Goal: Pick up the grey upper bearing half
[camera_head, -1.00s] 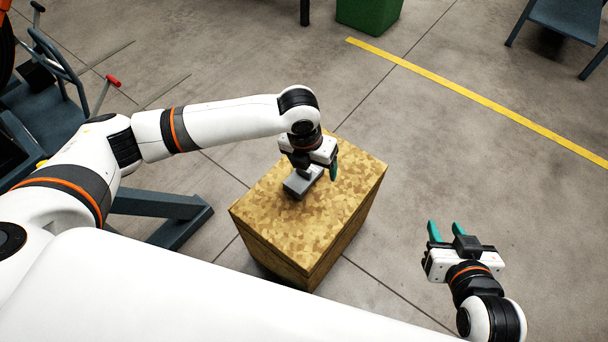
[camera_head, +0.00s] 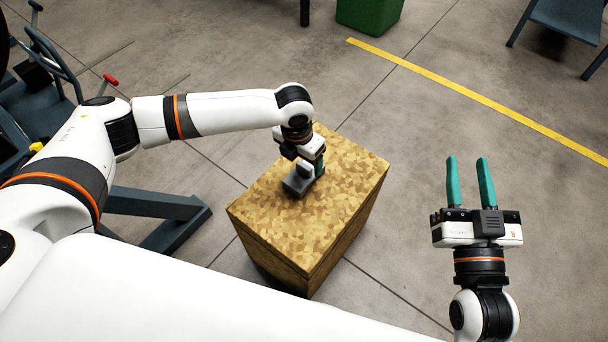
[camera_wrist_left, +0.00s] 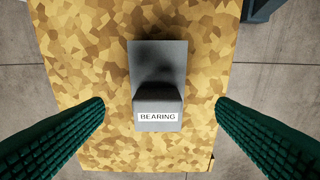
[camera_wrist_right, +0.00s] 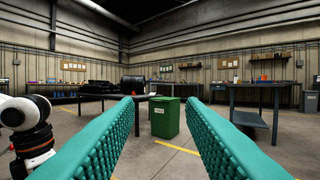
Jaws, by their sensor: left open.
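The grey bearing half (camera_head: 297,184) sits on top of the patterned wooden box (camera_head: 330,220). In the left wrist view it is a grey block (camera_wrist_left: 158,98) with a raised part and a label reading BEARING. My left gripper (camera_head: 318,168) is over the box, pointing down at the bearing half. In the left wrist view its green fingers (camera_wrist_left: 160,125) are wide apart, one on each side of the block with clear gaps, not touching it. My right gripper (camera_head: 468,180) is open and empty, out over the floor at the right, away from the box.
A green bin (camera_head: 368,14) stands at the back, with a blue-grey table (camera_head: 565,22) at the back right. A yellow line (camera_head: 470,97) crosses the floor. A blue-grey metal frame (camera_head: 160,210) stands left of the box. The floor between box and right gripper is clear.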

